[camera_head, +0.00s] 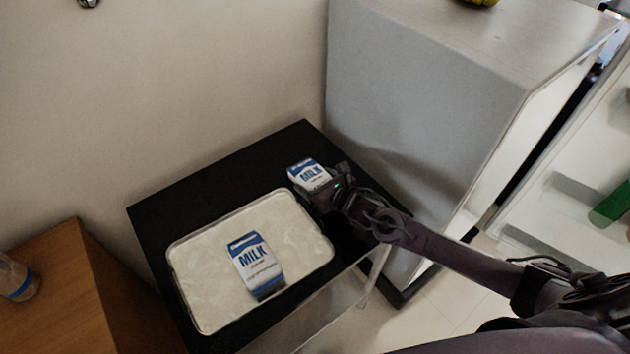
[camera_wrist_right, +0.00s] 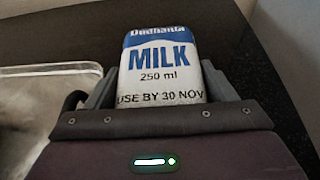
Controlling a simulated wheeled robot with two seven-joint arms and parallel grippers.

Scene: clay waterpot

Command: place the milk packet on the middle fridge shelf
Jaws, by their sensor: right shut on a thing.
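One blue and white milk packet (camera_head: 307,174) is in my right gripper (camera_head: 318,188), at the right rear part of the black table (camera_head: 170,205). In the right wrist view this packet (camera_wrist_right: 162,65) stands between the two fingers (camera_wrist_right: 160,95), with "MILK 250 ml" facing the camera. The gripper is shut on it. I cannot tell whether its base touches the table. A second milk packet (camera_head: 256,267) lies on the pale tray (camera_head: 200,257). The fridge (camera_head: 430,110) stands to the right of the table with its door open; its middle shelf is hidden. My left gripper is not in view.
The open fridge door (camera_head: 590,150) at the far right holds a green bottle (camera_head: 610,205). A wooden cabinet (camera_head: 60,290) with a clear bottle (camera_head: 17,277) is at the left. Yellow fruit (camera_head: 480,2) sits on the fridge top. Floor (camera_head: 445,305) shows between table and door.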

